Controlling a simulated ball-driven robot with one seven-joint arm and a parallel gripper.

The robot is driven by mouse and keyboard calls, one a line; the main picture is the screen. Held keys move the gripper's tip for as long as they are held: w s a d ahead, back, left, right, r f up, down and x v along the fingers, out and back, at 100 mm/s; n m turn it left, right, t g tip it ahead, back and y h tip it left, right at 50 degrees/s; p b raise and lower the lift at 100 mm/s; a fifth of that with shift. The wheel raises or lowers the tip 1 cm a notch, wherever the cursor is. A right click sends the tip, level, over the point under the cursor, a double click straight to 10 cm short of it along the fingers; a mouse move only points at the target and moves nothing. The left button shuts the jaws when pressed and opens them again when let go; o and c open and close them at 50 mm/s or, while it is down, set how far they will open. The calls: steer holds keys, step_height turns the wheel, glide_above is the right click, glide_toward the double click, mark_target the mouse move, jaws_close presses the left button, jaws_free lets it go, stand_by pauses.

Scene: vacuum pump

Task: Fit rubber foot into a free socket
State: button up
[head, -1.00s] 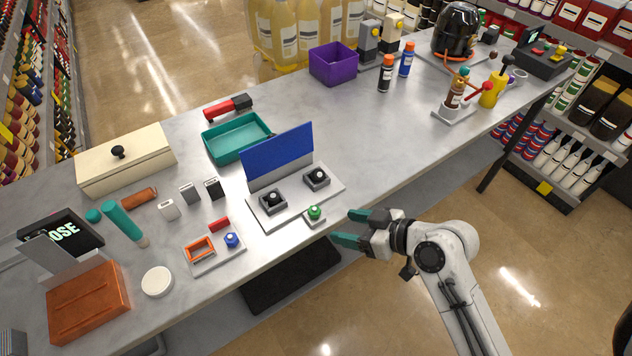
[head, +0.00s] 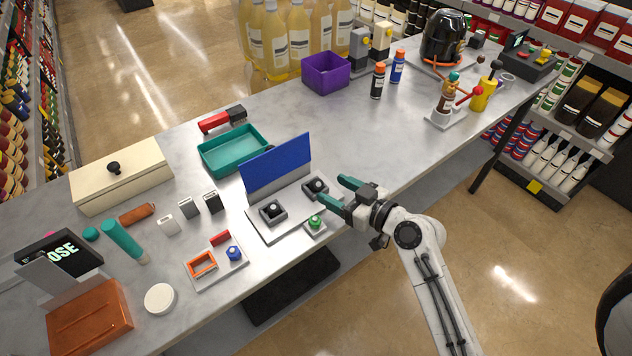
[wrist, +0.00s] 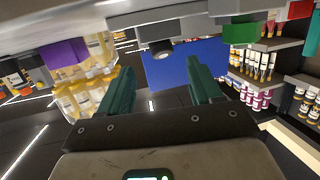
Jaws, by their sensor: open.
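A light grey plate (head: 272,228) with an upright blue panel (head: 277,165) stands near the table's front edge. It bears two dark grey square blocks, a left one (head: 272,212) and a right one (head: 315,188), each with a black piece with a pale top in it. I cannot tell for certain which part is the rubber foot or a free socket. My gripper (head: 336,189) is open and empty, its green fingers just right of the right block. In the wrist view, a dark block with a short round piece (wrist: 162,48) shows ahead, beyond the open fingers (wrist: 158,82).
A green knob on a small pale base (head: 315,223) sits close at the plate's front right corner. A small tray with an orange frame and blue knob (head: 234,253) is left. A teal tray (head: 232,150) stands behind the panel.

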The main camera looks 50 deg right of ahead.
mark_target(319, 183)
steer(key=p+x, duration=0.1)
steer(key=x, duration=0.3)
steer(key=shift+w+a+f, duration=0.15)
steer(key=shift+f, duration=0.05)
jaws_close()
stand_by(0.4)
